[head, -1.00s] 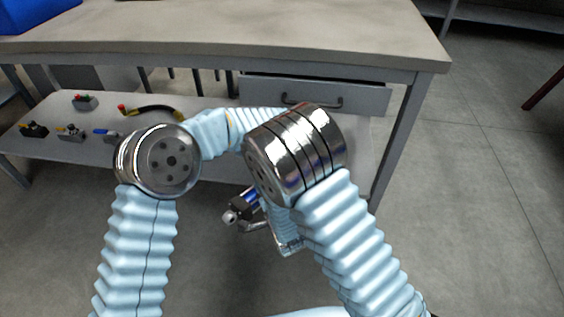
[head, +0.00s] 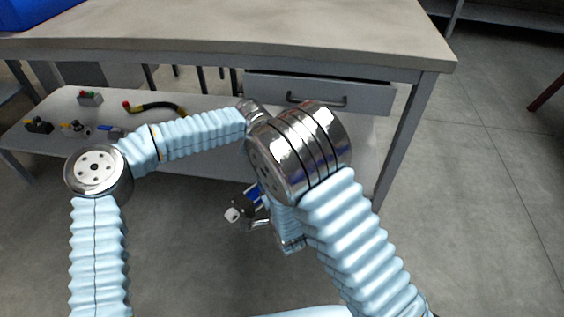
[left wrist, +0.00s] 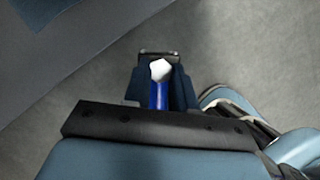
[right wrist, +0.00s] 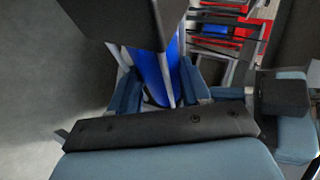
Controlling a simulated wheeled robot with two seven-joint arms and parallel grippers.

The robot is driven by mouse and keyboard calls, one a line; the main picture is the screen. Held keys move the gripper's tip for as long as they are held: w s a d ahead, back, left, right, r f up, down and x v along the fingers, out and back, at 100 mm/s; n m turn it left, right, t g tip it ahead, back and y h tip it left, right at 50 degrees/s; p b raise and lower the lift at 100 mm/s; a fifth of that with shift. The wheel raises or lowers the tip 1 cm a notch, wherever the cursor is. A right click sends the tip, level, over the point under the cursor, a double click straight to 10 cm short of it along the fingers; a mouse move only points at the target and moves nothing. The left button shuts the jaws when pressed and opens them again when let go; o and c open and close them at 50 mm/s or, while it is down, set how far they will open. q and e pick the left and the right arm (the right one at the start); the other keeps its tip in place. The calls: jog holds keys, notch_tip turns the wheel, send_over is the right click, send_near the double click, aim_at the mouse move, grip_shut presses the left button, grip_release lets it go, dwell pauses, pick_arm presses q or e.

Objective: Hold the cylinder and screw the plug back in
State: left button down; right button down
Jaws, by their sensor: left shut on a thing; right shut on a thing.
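The cylinder (right wrist: 150,76) has a blue barrel, bright rods and a black end block. My right gripper (right wrist: 158,88) is shut on its barrel in the right wrist view. In the head view its blue part (head: 252,193) shows below my right elbow, with a black block and a white tip at its lower left. In the left wrist view my left gripper (left wrist: 160,88) is shut on a narrow blue piece with a white faceted head (left wrist: 160,70), which looks like the plug. My right elbow hides most of both grippers in the head view. How deep the plug sits cannot be told.
A workbench (head: 225,38) with a drawer (head: 320,92) stands ahead. The floor in front and to the right is clear.

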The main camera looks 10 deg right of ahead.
jog(key=shift+w+r, duration=0.15)
jog(key=shift+r, duration=0.05)
pick_arm(q)
jog(key=c, duration=0.9)
grip_release()
